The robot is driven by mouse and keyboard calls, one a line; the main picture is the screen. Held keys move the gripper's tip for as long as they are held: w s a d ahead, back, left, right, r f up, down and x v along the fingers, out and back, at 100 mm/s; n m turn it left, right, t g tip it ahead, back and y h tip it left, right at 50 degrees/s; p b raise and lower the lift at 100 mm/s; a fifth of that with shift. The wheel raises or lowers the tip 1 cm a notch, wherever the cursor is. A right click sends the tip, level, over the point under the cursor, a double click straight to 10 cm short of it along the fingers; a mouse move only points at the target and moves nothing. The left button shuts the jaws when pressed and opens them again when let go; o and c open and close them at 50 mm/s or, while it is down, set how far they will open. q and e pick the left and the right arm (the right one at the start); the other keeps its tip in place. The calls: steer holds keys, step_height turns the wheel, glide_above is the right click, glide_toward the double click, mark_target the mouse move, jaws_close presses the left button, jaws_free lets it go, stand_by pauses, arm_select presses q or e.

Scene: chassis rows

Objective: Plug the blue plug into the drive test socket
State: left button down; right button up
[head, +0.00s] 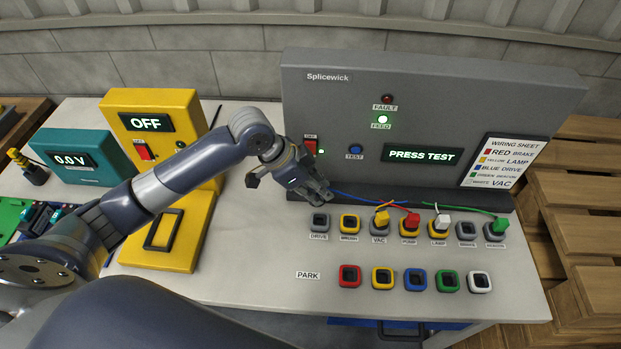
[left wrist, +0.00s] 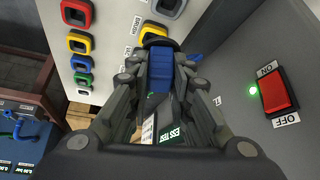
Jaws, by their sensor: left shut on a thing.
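My left gripper (head: 318,188) is at the foot of the grey panel, just above and behind the drive socket (head: 319,222). In the left wrist view its fingers (left wrist: 160,85) are shut on the blue plug (left wrist: 160,72). The plug points toward a dark socket rim (left wrist: 153,32) close beyond it. I cannot tell from this view whether they touch. In the head view the drive socket's opening shows empty, and the plug is hidden by the gripper. A blue cable (head: 355,197) runs right from the gripper. My right gripper is not in view.
Yellow (head: 382,219), red (head: 411,221), white (head: 442,221) and green (head: 500,225) plugs stand in the row to the right. Coloured park sockets (head: 382,278) lie in front, empty. The grey panel (head: 340,90) rises behind, reading PRESS TEST.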

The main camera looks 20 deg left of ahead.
arm_select(q)
steer(key=f+m, duration=0.1)
steer(key=w, duration=0.1)
steer(key=f+m+g, duration=0.1)
steer(key=shift+w+d+f+m+h+p, duration=0.15)
steer(key=shift+d+f+m+h+p, duration=0.1)
steer(key=shift+f+m+h+p, duration=0.1)
steer(key=shift+w+f+m+g, duration=0.1)
steer(key=shift+f+m+g, duration=0.25)
steer(key=shift+f, duration=0.1)
steer(key=shift+f+b, duration=0.4)
steer(key=shift+f, duration=0.2)
step_height(320, 180, down, 4)
steer(key=b, duration=0.3)
steer(key=shift+r+b, duration=0.1)
steer(key=shift+b, duration=0.3)
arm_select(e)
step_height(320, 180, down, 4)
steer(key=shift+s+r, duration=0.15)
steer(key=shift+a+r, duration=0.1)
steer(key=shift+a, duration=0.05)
arm_select(q)
steer(key=shift+r+p, duration=0.1)
steer(key=shift+p, duration=0.3)
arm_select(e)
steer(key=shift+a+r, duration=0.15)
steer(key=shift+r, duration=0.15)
